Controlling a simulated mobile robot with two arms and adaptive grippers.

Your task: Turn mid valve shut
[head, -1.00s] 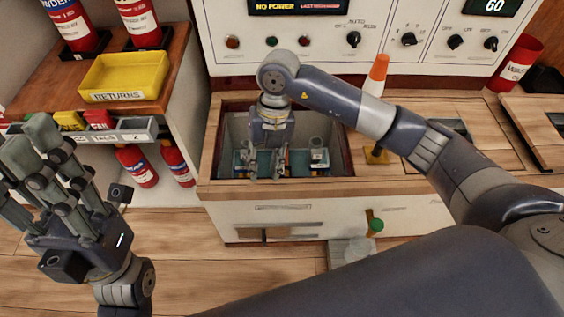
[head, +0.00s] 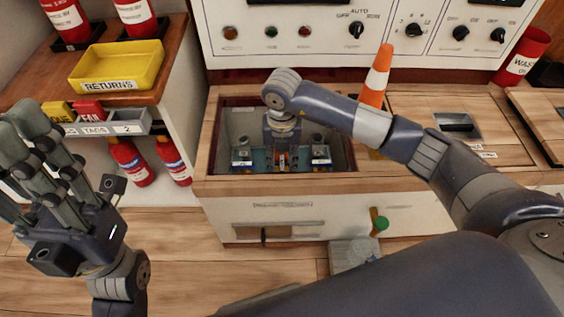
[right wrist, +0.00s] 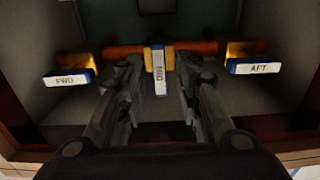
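The mid valve handle (right wrist: 159,75) is a blue and white lever labelled MID, standing lengthwise in the right wrist view, across the copper pipe (right wrist: 110,52). The FWD lever (right wrist: 70,79) and AFT lever (right wrist: 254,68) lie roughly crosswise on either side. My right gripper (right wrist: 160,75) is open, one finger on each side of the mid lever, with visible gaps. In the head view my right gripper (head: 281,158) is down inside the open bay (head: 334,127), where the mid lever is mostly hidden by it. My left gripper (head: 55,165) is open and empty at the left.
An orange and white cone (head: 376,78) stands behind my right arm. A control panel (head: 340,52) rises behind the bay. A yellow returns tray (head: 118,66) and red extinguishers (head: 133,163) are at the left.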

